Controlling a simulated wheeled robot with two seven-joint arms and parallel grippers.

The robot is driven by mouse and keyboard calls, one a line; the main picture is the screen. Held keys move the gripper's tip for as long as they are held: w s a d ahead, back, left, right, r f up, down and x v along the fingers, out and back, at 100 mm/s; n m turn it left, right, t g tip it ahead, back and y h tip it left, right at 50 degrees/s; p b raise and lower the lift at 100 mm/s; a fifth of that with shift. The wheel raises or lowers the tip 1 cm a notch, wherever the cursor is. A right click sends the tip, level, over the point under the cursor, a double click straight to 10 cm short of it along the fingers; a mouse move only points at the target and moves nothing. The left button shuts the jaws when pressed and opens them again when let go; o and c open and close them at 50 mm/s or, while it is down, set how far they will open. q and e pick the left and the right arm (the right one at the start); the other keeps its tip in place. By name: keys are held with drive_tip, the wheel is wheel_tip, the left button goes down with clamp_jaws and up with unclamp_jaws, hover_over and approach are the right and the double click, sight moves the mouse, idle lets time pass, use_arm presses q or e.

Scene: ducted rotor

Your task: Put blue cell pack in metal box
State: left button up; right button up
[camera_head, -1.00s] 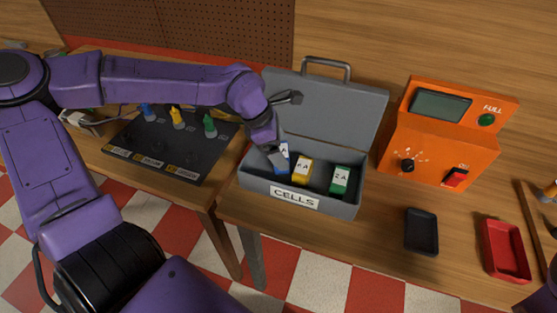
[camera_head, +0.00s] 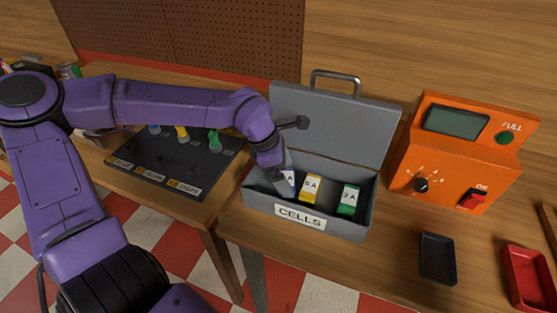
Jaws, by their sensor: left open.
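The blue cell pack (camera_head: 289,179) is at the left end inside the grey metal box (camera_head: 324,231), which has its lid up and a CELLS label. Only part of the pack's white label and blue side shows; my left gripper hides the rest. My left gripper (camera_head: 276,181) reaches down into the box from above, open, right beside the blue pack. I cannot tell whether its fingers still touch the pack. My right gripper is out of view.
A yellow pack (camera_head: 311,190) and a green pack (camera_head: 347,200) stand in the box. An orange charger (camera_head: 455,150), a black tray (camera_head: 437,259) and a red tray (camera_head: 528,276) are to the right. A dark board (camera_head: 165,165) lies on the left table.

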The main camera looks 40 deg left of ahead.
use_arm(q)
drive_tip(key=p+v, duration=0.3)
drive_tip(key=v, duration=0.8)
drive_tip(key=shift+s, duration=0.1)
idle(0.7)
